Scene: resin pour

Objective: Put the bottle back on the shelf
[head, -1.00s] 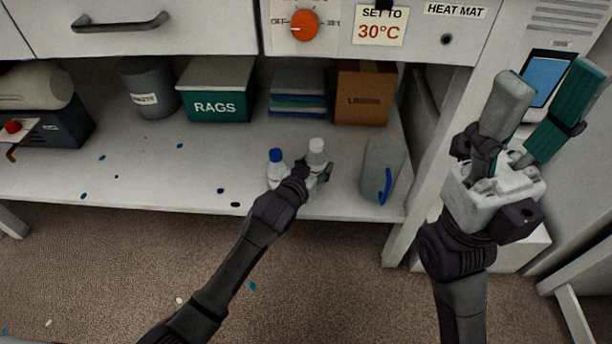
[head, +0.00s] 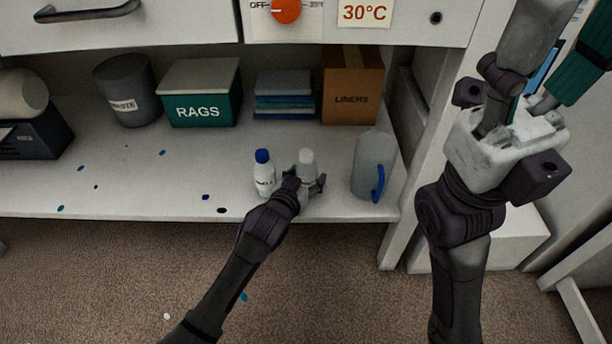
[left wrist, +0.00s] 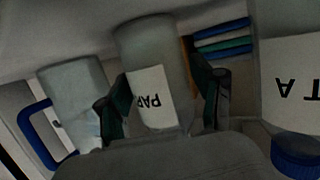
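A white bottle with a pale grey cap (head: 307,160) stands upright near the front of the lower shelf (head: 130,185). My left gripper (head: 306,182) is at this bottle, its fingers spread on either side of it. In the left wrist view the bottle (left wrist: 155,60), with a label starting "PAR", stands between the two fingers, which look open; contact is hard to judge. A similar bottle with a blue cap (head: 263,172) stands just left of it and also shows in the left wrist view (left wrist: 290,90). My right gripper (head: 545,60) is raised at the right, empty, fingers apart.
A grey jug with a blue handle (head: 372,165) stands to the right on the shelf. Behind are a waste bin (head: 127,90), a rags box (head: 200,92), folded cloths (head: 285,95) and a liners box (head: 352,88). Drawers overhang the shelf.

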